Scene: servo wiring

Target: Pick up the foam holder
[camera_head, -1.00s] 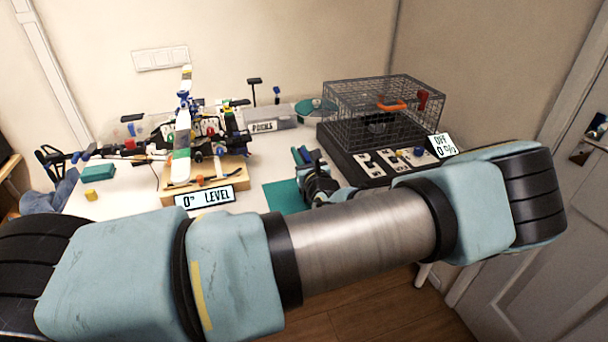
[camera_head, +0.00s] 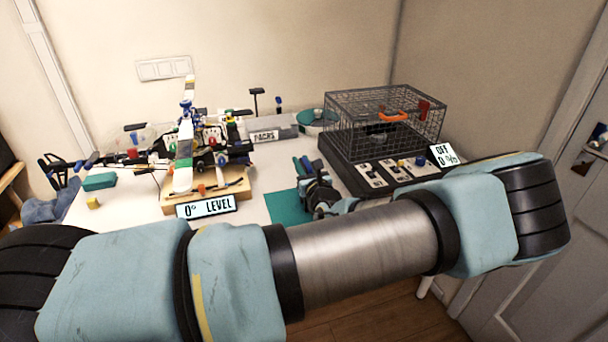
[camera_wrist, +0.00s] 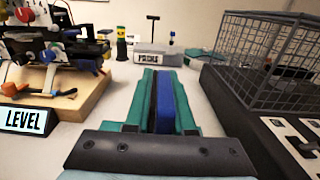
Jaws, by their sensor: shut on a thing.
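The blue piece between my gripper's fingers, which I take to be the foam holder (camera_wrist: 164,108), is a narrow upright slab in the wrist view. My gripper (camera_wrist: 163,80) has two teal fingers and is shut on it, one finger along each side. In the head view my gripper (camera_head: 303,165) shows small beside the teal mat (camera_head: 285,206), with its finger tips pointing towards the back of the table. The holder's lower part is hidden by the gripper. I cannot tell its exact height above the table.
A model helicopter (camera_head: 183,150) stands on a wooden base (camera_head: 240,187) to the left, with a level sign (camera_head: 207,206) in front. A wire cage (camera_head: 385,120) stands close on the right. A grey bin (camera_head: 275,127) is behind. A teal block (camera_head: 99,181) lies far left.

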